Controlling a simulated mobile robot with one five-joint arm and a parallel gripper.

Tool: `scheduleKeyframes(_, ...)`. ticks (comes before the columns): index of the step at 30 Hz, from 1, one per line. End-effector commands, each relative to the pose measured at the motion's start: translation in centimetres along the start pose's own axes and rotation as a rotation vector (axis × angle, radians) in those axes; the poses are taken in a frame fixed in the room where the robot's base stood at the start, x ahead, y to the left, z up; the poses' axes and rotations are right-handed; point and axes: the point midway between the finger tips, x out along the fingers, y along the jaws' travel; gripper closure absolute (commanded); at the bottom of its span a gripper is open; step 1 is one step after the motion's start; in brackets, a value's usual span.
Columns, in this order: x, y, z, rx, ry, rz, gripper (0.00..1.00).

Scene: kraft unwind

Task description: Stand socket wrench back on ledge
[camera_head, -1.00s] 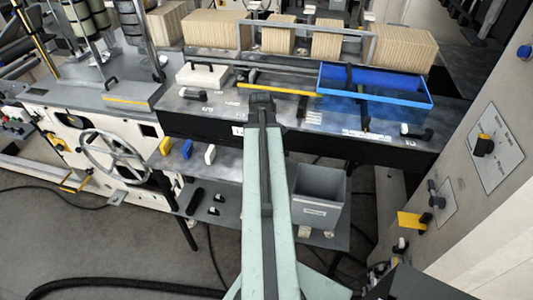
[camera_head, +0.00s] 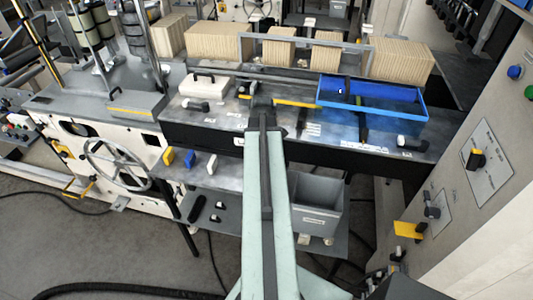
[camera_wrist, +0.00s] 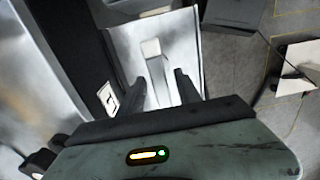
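My gripper (camera_wrist: 162,90) shows in the wrist view with its two dark fingers apart. It points down near the bench's front edge. A pale T-shaped piece (camera_wrist: 152,50) shows between and beyond the fingers, over a light grey surface. I cannot tell whether it is the socket wrench, and no contact with the fingers is clear. In the head view my gripper (camera_head: 263,104) is over the bench's front edge, its fingers hidden by the arm. Black-handled pieces lie on the bench at left (camera_head: 196,106) and right (camera_head: 411,142). I cannot identify the wrench or its ledge for sure.
A blue tray (camera_head: 422,105) and a white lidded block (camera_head: 204,87) are on the bench (camera_head: 224,119). A grey bin (camera_head: 318,219) stands below, right of my arm. Small yellow, blue and white pieces line the lower shelf (camera_head: 232,174). A control cabinet (camera_head: 495,220) stands at right.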

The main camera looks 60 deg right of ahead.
Motion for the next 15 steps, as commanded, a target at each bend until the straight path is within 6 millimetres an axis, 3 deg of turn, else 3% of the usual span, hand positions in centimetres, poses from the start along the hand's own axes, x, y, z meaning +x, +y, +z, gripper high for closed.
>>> scheduleKeyframes(1,-2.5,0.0,0.0,0.000,0.000,0.000,0.60)
scheduleKeyframes(6,-6.3,0.0,0.0,0.001,0.000,0.000,0.60)
scheduleKeyframes(10,-8.0,0.0,0.1,0.001,0.000,0.000,0.60)
scheduleKeyframes(15,-8.2,0.0,0.1,0.001,0.000,0.000,0.60)
